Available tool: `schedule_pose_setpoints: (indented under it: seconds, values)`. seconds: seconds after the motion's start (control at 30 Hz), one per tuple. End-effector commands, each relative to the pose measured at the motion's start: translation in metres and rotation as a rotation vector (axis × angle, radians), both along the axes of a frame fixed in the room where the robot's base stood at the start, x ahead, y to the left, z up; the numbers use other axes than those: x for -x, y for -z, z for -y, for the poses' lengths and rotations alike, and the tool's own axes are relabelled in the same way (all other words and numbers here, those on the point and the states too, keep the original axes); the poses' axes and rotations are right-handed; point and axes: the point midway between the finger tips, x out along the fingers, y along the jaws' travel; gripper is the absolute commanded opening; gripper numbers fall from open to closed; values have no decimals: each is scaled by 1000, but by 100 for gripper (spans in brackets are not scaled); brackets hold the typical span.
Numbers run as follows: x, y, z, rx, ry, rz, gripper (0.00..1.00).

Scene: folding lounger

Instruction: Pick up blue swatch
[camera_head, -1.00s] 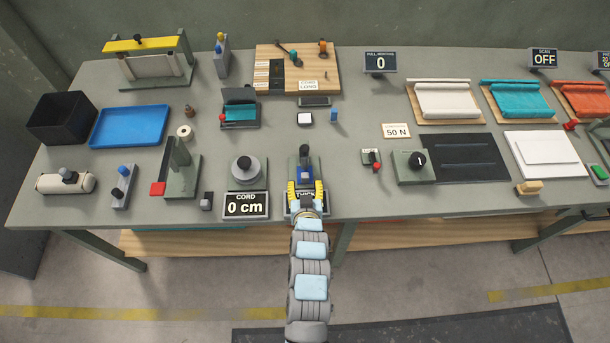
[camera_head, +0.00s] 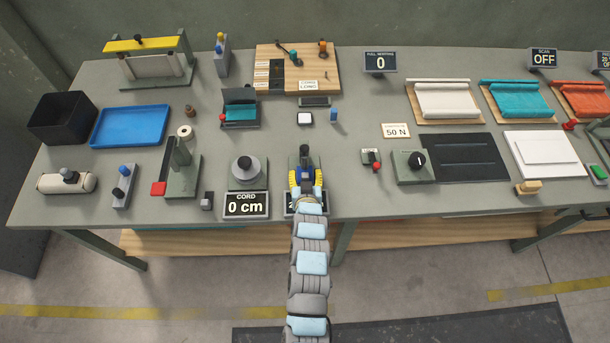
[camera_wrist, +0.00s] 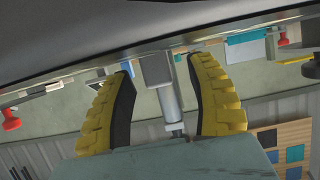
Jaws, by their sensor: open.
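My gripper (camera_head: 305,180) reaches over the thickness gauge (camera_head: 304,155) at the front of the bench, its yellow fingers apart. In the wrist view my open gripper (camera_wrist: 165,108) has its fingers on either side of a grey gauge spindle (camera_wrist: 168,95), above a grey-green block (camera_wrist: 180,160). A blue patch shows between the fingers in the head view, but I cannot tell whether it is the blue swatch. Several dark, blue and teal squares (camera_wrist: 295,153) show on a wooden panel at the lower right of the wrist view.
The cord gauge (camera_head: 246,171) with its "0 cm" display (camera_head: 246,205) stands just left of my gripper. A small red-knobbed switch (camera_head: 371,160) is to the right. A blue tray (camera_head: 130,126) and black bin (camera_head: 62,118) are at left.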

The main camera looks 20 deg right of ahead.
Motion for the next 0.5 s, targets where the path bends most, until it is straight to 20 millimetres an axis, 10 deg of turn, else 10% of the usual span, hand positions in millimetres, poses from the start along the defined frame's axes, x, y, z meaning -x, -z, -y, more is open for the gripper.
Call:
schedule_pose_setpoints:
  seconds: [0.07,0.27,0.5]
  values:
    - [0,0,0,0,0,0,57]
    - [0,0,0,0,0,0,0]
    - [0,0,0,0,0,0,0]
